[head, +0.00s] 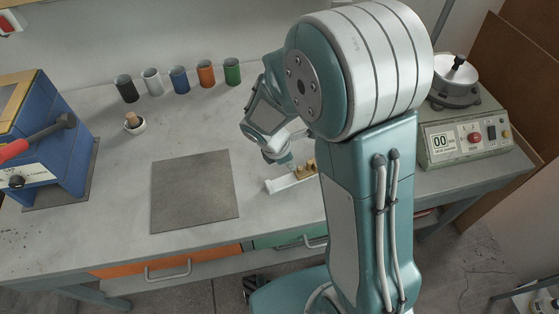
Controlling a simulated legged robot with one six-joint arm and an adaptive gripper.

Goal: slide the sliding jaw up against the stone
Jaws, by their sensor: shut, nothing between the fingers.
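A pale vise-like fixture (283,184) lies on the concrete bench, right of the dark square mat. A tan-brown block-like part (305,170) sits at its right end. I cannot tell which part is the sliding jaw and which is the stone, since they are small and partly hidden by my arm. My gripper (277,160) is just above and behind the fixture, pointing down, shut with nothing held. Its fingertips are too small to tell whether they touch the fixture.
A dark square mat (195,190) lies at the bench's middle. Several coloured cups (179,79) stand along the back. A grey-green machine (465,135) stands right. Bench around the mat is clear.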

